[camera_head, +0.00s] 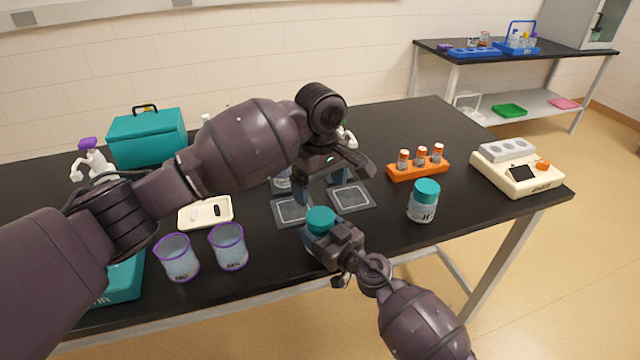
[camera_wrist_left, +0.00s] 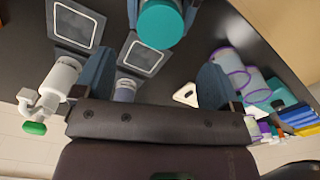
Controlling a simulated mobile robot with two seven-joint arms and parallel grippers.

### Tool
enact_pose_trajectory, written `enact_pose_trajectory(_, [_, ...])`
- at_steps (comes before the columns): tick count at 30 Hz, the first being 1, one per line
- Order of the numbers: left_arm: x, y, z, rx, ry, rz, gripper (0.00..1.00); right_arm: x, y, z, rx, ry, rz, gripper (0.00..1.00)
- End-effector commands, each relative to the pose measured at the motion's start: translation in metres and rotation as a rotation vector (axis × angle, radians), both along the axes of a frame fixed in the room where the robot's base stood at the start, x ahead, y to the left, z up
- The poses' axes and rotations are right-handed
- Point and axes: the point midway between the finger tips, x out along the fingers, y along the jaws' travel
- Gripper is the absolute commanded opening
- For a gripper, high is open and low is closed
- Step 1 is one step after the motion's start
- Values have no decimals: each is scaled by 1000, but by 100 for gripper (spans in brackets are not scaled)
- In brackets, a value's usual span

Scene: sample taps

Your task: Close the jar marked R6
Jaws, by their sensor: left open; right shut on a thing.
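A clear jar with a teal lid (camera_head: 321,217) is at the table's front edge, and my right gripper (camera_head: 335,240) is shut on it. Its label is hidden. The lid also shows in the left wrist view (camera_wrist_left: 160,22). A second jar with a teal lid (camera_head: 423,203) stands on the table to the right, apart from both grippers; its label is too small to read surely. My left gripper (camera_head: 321,186) is open and empty above the dark square mats, behind the held jar. Its spread fingers show in the left wrist view (camera_wrist_left: 155,80).
Two dark mats (camera_head: 352,199) (camera_head: 291,211) lie beneath my left gripper. Purple-rimmed beakers (camera_head: 229,247) and a cream tray (camera_head: 206,213) are at left. An orange vial rack (camera_head: 418,169) and a cream device (camera_head: 517,168) are at right.

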Motion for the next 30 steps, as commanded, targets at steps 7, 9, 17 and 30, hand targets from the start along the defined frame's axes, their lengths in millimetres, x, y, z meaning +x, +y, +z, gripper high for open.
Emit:
enact_pose_trajectory(7, [0,0,0,2,2,25,90,0,0,0,1,-1,0,2])
enact_pose_trajectory(9, [0,0,0,2,2,24,90,0,0,0,1,-1,0,2])
enact_pose_trajectory(17, [-1,0,-9,4,3,24,90,0,0,0,1,-1,0,2])
enact_pose_trajectory(30, [-1,0,-66,2,3,22,90,0,0,0,1,-1,0,2])
